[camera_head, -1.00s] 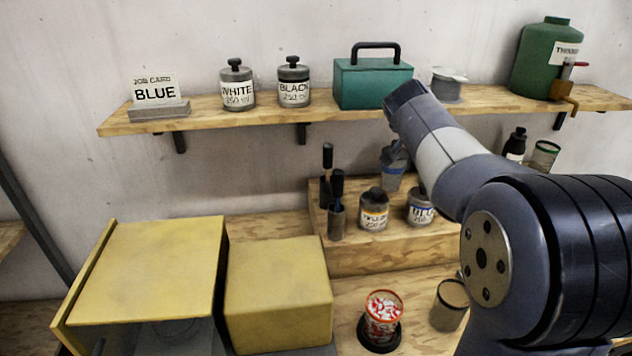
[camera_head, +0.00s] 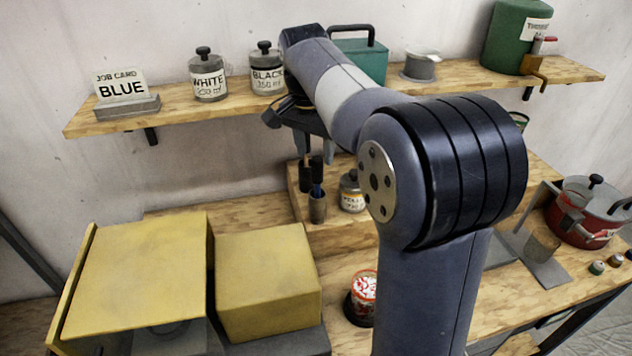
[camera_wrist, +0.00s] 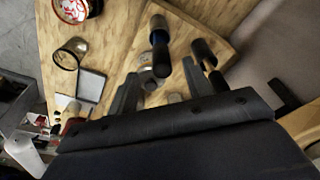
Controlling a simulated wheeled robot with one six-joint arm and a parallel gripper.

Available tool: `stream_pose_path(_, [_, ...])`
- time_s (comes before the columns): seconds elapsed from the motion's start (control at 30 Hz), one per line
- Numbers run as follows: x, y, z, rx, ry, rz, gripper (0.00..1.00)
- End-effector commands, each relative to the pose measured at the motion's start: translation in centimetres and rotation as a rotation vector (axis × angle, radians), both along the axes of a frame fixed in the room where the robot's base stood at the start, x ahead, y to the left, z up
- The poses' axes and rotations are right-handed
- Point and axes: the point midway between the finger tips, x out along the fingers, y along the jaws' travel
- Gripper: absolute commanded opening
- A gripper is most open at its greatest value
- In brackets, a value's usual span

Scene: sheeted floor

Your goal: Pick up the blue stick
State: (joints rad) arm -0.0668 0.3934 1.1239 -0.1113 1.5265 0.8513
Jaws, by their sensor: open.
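The blue stick (camera_head: 317,188) has a black handle and a blue shaft. It stands upright in a small dark cup (camera_head: 317,208) on the wooden riser. A second black-handled stick (camera_head: 305,176) stands just left of it. In the wrist view, the blue stick (camera_wrist: 158,38) lies ahead of my fingers, with another dark stick (camera_wrist: 203,52) to its right. My gripper (camera_wrist: 161,82) is open and empty, its two fingers apart. In the head view, my gripper (camera_head: 303,145) hangs just above the sticks, partly hidden behind my arm.
The shelf (camera_head: 180,112) above holds white and black jars and a green box (camera_head: 362,62). Yellow boxes (camera_head: 265,280) stand at the front left. A red pot (camera_head: 590,212) stands at the right.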

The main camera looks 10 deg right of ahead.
Motion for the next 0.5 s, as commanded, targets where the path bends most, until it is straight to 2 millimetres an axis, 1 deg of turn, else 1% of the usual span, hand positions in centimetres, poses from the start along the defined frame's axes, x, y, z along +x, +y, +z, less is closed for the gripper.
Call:
stream_pose_path(0.17, [0.2,-0.3,-1.2,-0.001,0.003,-0.001,0.48])
stream_pose_path(0.4, [1.1,-0.9,-4.6,-0.001,0.003,0.000,0.48])
stream_pose_path(0.5, [1.2,-1.0,-5.4,-0.001,0.000,0.000,0.48])
